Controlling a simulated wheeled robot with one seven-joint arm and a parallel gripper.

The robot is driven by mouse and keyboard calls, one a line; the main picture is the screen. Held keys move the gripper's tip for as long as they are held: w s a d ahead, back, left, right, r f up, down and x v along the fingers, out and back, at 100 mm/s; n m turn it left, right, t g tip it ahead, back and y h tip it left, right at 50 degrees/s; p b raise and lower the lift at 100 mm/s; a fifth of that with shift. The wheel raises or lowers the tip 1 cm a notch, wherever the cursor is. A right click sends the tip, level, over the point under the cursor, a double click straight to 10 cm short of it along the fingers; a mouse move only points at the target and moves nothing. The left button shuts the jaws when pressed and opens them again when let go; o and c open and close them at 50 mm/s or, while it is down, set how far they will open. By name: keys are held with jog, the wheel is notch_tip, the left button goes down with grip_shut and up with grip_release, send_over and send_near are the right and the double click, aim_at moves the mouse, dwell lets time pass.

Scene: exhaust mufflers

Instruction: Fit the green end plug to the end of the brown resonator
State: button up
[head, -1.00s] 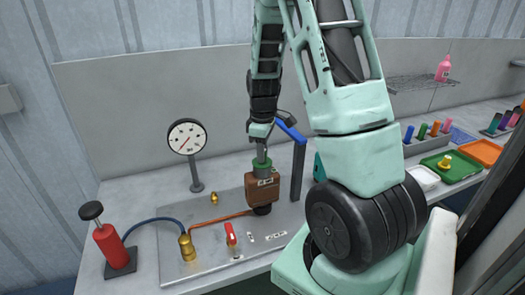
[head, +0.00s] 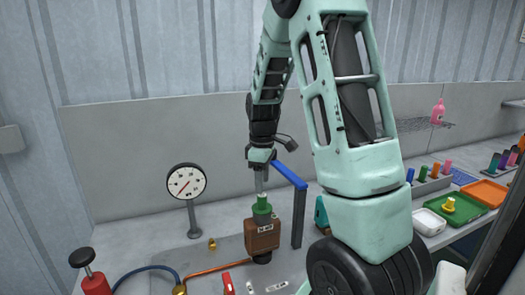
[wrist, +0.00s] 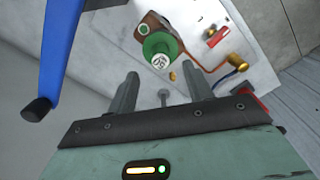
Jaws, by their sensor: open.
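The green end plug (head: 262,209) sits upright on the top end of the brown resonator (head: 262,238). In the wrist view the plug (wrist: 160,50) shows its pale marked top face, with part of the resonator (wrist: 150,22) behind it. The seam between plug and resonator is too small to judge how deep the plug sits. My gripper (head: 262,186) is above the plug, pointing down. In the wrist view its two fingers (wrist: 160,80) are apart and empty, with the plug beyond their tips.
A post with a blue arm (head: 289,175) stands close right of the resonator. A pressure gauge (head: 186,182) stands to the left, a red hand pump (head: 95,284) at far left. A green tray (head: 462,208) and colored cylinders are at right.

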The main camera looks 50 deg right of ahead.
notch_tip(320, 180, up, 12)
jog(key=b, duration=0.1)
jog(key=shift+f+b, duration=0.25)
jog(key=shift+b, duration=0.1)
jog(key=a+f+n+b, duration=0.1)
jog(key=a+f, duration=0.3)
jog(key=a, duration=0.9)
jog(key=a+f+n+b, duration=0.1)
jog(key=a+f, duration=0.2)
jog(key=a, duration=0.9)
jog(key=s+a+f, duration=0.4)
jog(key=s+a, duration=0.4)
jog(key=s+a+f+n+b, duration=0.1)
jog(key=s+a+f, duration=0.2)
jog(key=s+a, duration=0.4)
jog(key=shift+s+a+f+y, duration=0.3)
jog(key=shift+s+a+f, duration=0.1)
jog(key=shift+s, duration=0.65)
